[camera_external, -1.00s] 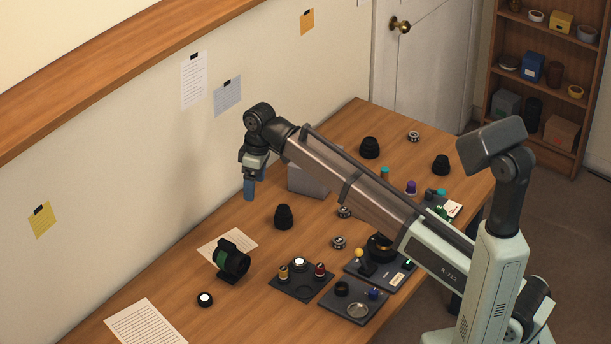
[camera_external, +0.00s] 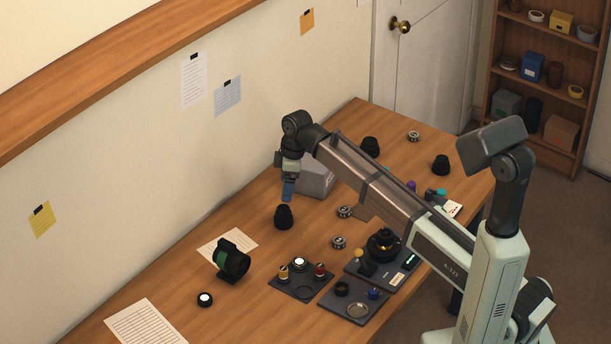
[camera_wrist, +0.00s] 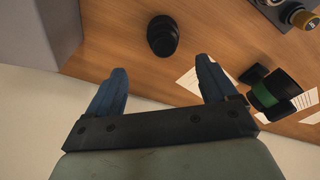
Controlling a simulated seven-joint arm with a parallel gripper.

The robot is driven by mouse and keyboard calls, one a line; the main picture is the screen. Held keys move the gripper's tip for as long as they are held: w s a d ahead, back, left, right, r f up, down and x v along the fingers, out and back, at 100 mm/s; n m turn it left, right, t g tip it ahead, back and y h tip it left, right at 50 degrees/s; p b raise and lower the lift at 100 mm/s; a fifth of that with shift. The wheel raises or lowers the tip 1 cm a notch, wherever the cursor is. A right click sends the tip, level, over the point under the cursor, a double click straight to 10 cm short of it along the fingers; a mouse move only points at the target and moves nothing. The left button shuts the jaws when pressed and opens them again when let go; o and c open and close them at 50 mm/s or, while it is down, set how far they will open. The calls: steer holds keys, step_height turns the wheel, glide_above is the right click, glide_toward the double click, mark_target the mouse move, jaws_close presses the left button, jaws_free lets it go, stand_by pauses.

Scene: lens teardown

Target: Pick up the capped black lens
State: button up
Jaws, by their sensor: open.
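Several black lenses stand on the wooden table. One black lens (camera_external: 283,218) stands upright near the table's middle, and it also shows in the wrist view (camera_wrist: 162,36), ahead of the gap between my fingers. Two more, a far lens (camera_external: 370,147) and a right-hand lens (camera_external: 441,165), stand toward the back. I cannot tell for certain which is the capped one. My gripper (camera_external: 288,190) is open and empty, with blue fingers pointing down, raised over the table near the middle lens. In the wrist view its fingers (camera_wrist: 160,66) are spread wide, apart from the lens.
A grey box (camera_external: 316,180) stands close beside my gripper, and it fills the upper left of the wrist view (camera_wrist: 35,28). A black holder with a green-banded part (camera_external: 232,262) stands at front left. Dark trays (camera_external: 352,312) with small parts lie at front right. The wall is close behind.

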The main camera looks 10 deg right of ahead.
mark_target(284, 207)
steer(key=f, duration=0.5)
steer(key=shift+a+f, duration=0.4)
steer(key=shift+s+a+f, duration=0.15)
steer(key=shift+a+f, duration=0.05)
steer(key=shift+f, duration=1.1)
steer(key=shift+s+a+f, duration=0.1)
steer(key=shift+a+f, duration=0.05)
steer(key=shift+f, duration=1.15)
steer(key=shift+c, duration=0.2)
steer(key=c, duration=1.2)
steer(key=shift+r, duration=0.1)
steer(key=shift+c, duration=0.2)
